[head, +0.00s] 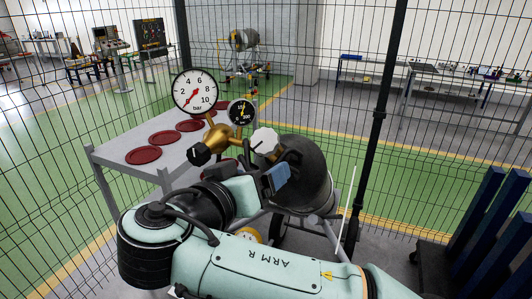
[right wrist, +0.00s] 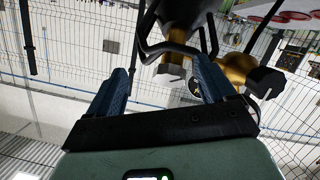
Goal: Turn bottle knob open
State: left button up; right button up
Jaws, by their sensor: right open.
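A dark gas bottle (head: 312,165) leans on a cart, with a brass regulator (head: 218,138) at its neck. A pale round knob (head: 265,140) sits at the bottle's top, and a black knob (head: 199,153) is on the regulator. My right gripper (head: 277,178) is open, just in front of the bottle's neck and below the pale knob. In the right wrist view its blue fingers (right wrist: 162,72) stand apart, with dark curved bars and a grey part near their tips. The brass regulator (right wrist: 236,68) is right of them. I cannot tell whether they touch anything. My left gripper is out of view.
A large gauge (head: 195,90) and a small gauge (head: 241,111) rise above the regulator. A grey table (head: 120,175) with dark red discs is behind left. A wire fence and black post (head: 377,115) stand behind. A blue-barred rack (head: 490,225) is at right.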

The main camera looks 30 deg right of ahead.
aim_at(263, 143)
jog(key=s+a+r+m+t+h, duration=0.1)
jog(key=a+r+m+t, duration=0.1)
jog(key=a+m+t, duration=0.15)
jog(key=shift+n, duration=0.25)
jog(key=x, duration=1.2)
jog(key=shift+w+d+p, duration=0.25)
jog(key=shift+p, duration=0.1)
